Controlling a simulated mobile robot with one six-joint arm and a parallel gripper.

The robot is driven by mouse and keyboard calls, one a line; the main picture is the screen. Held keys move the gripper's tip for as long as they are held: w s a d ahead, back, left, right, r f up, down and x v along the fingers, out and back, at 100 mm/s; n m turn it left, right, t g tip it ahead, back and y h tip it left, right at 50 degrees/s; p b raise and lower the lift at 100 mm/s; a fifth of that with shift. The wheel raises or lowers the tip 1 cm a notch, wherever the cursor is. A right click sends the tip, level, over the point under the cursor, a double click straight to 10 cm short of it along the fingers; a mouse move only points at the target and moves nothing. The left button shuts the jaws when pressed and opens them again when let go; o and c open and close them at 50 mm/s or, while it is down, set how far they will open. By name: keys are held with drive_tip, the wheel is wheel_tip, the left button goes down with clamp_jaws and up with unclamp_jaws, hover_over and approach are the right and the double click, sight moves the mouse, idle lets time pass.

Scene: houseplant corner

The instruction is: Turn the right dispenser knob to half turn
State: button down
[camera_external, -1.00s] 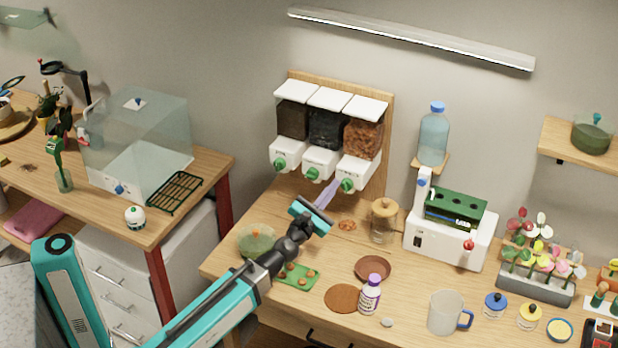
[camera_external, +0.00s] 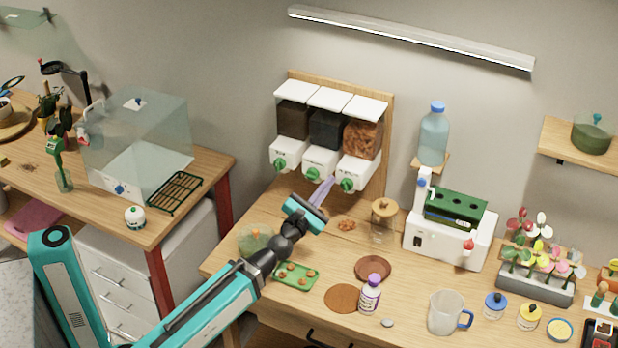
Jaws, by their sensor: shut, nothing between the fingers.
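The wall dispenser has three bins side by side, each with a white lid and a green knob at its white base. The right bin (camera_external: 361,138) holds reddish-brown chips. The fingertips are just left of the right knob, near the middle bin's base; contact cannot be told.
A small pile of chips (camera_external: 346,224) lies on the table below the right bin. A glass jar (camera_external: 383,221) stands to the right. A green tray (camera_external: 296,275), a brown saucer (camera_external: 373,268) and a bottle (camera_external: 369,295) are in front.

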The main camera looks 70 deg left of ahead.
drive_tip(key=shift+r+p, duration=0.9)
drive_tip(key=shift+r, duration=0.7)
